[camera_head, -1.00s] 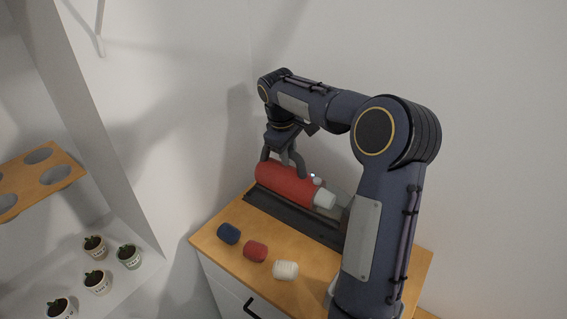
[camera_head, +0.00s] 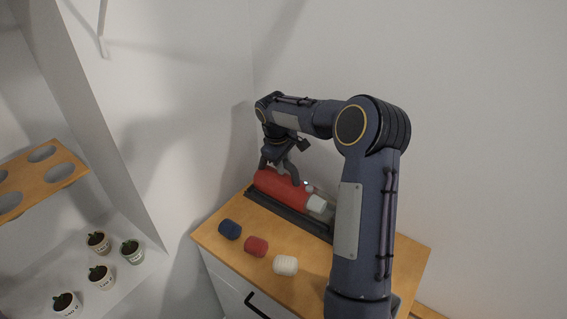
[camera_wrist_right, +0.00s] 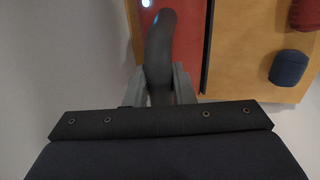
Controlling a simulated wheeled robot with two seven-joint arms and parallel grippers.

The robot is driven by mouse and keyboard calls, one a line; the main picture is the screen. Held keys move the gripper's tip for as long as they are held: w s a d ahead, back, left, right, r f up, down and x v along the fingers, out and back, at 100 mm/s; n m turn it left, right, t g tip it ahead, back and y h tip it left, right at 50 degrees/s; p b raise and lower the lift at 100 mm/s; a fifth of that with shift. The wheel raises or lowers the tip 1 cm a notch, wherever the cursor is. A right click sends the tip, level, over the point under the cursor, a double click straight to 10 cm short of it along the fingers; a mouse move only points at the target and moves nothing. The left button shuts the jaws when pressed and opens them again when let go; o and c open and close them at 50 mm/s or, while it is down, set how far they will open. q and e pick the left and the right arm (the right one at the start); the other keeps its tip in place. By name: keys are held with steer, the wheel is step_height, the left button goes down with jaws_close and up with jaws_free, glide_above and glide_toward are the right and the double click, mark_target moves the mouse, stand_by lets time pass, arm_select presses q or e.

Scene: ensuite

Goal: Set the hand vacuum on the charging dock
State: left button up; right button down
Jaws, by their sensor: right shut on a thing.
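The red hand vacuum (camera_head: 283,188) with a pale nozzle end (camera_head: 317,204) lies lengthwise at the long dark charging dock (camera_head: 292,216) on the wooden cabinet top. It looks to be resting on the dock or just above it; I cannot tell if it is seated. My right gripper (camera_head: 279,165) is shut on the vacuum's dark handle. In the right wrist view the handle (camera_wrist_right: 160,50) runs between the fingers (camera_wrist_right: 160,84), with the red body (camera_wrist_right: 190,45) behind it. My left gripper is not in view.
A blue (camera_head: 230,229), a red (camera_head: 256,246) and a white (camera_head: 286,265) small roll lie on the cabinet top (camera_head: 325,285) in front of the dock. White walls stand close behind. Several potted plants (camera_head: 102,277) and a holed wooden shelf (camera_head: 30,185) are at left.

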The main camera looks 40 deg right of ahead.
steer(key=c, duration=1.2)
jaws_free()
steer(key=shift+c, duration=0.2)
steer(key=w+b+v, duration=0.1)
steer(key=v, duration=1.1)
steer(key=s+a+r+t+y, duration=0.1)
steer(key=s+a+r+t, duration=0.15)
steer(key=s+a, duration=0.45)
steer(key=s+a+f+m+t+y, duration=0.1)
steer(key=s+a+f+m+y, duration=0.1)
steer(key=s+a+f, duration=0.2)
steer(key=s+a+f+m+t+y, duration=0.1)
steer(key=s+a+f+m+y, duration=0.2)
steer(key=s+a, duration=0.7)
steer(key=s, duration=0.8)
steer(key=shift+s+a+f, duration=0.2)
steer(key=shift+s+f, duration=0.15)
steer(key=shift+s, duration=0.05)
steer(key=shift+t, duration=0.25)
